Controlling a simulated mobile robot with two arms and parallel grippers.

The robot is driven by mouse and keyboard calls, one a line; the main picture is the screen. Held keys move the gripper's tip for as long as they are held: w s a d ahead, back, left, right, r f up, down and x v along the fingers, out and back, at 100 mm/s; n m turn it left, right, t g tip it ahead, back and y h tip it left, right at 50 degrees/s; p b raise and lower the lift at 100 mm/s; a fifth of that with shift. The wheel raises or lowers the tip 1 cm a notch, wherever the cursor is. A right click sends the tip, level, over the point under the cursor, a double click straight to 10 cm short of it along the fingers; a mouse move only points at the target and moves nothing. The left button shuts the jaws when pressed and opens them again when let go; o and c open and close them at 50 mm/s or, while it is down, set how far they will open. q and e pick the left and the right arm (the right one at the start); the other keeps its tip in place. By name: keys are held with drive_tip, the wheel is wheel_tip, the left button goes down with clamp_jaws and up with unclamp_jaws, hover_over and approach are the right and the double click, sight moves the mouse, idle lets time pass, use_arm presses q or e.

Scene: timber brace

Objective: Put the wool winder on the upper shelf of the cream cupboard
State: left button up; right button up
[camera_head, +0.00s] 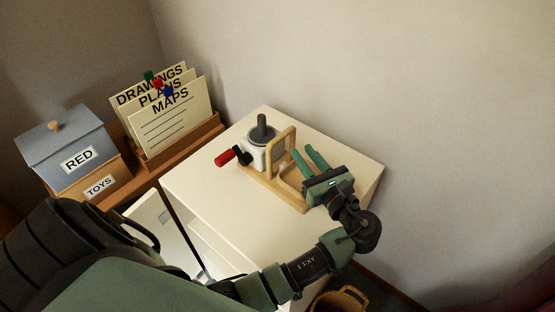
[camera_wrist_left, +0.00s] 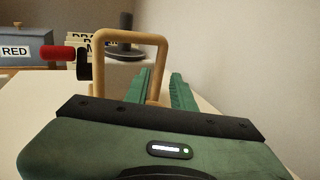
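The wool winder (camera_head: 258,152) stands upright on top of the cream cupboard (camera_head: 205,190). It has a wooden base and loop handle, a white body, a dark grey spindle and a red-gripped crank. Its loop (camera_wrist_left: 130,38) and red grip (camera_wrist_left: 57,53) also show in the left wrist view. My left gripper (camera_head: 304,153) is open at the loop's right side, its two green fingers apart. In the left wrist view the loop's near post lines up with the gap between the fingers (camera_wrist_left: 160,76); contact is not visible. The upper shelf is not clearly visible. My right gripper is out of view.
Left of the cupboard are a wooden holder with drawings, plans and maps folders (camera_head: 172,110), and a blue RED box (camera_head: 65,145) above a TOYS box (camera_head: 103,184). A pale panel (camera_head: 160,225) shows at the cupboard's left front. A basket (camera_head: 340,300) is low at front. A wall stands behind.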

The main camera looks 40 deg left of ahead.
sight(294, 140)
use_arm(q)
drive_tip(key=x, duration=0.2)
drive_tip(key=p+x, duration=0.1)
drive_tip(key=x, duration=0.1)
drive_tip(key=shift+w+a+r, duration=0.1)
drive_tip(key=shift+a+r, duration=0.15)
drive_tip(key=shift+w+a+f, duration=0.1)
drive_tip(key=shift+w+a, duration=0.1)
drive_tip(key=shift+a, duration=0.1)
drive_tip(key=shift+d, duration=0.1)
clamp_jaws()
idle(0.7)
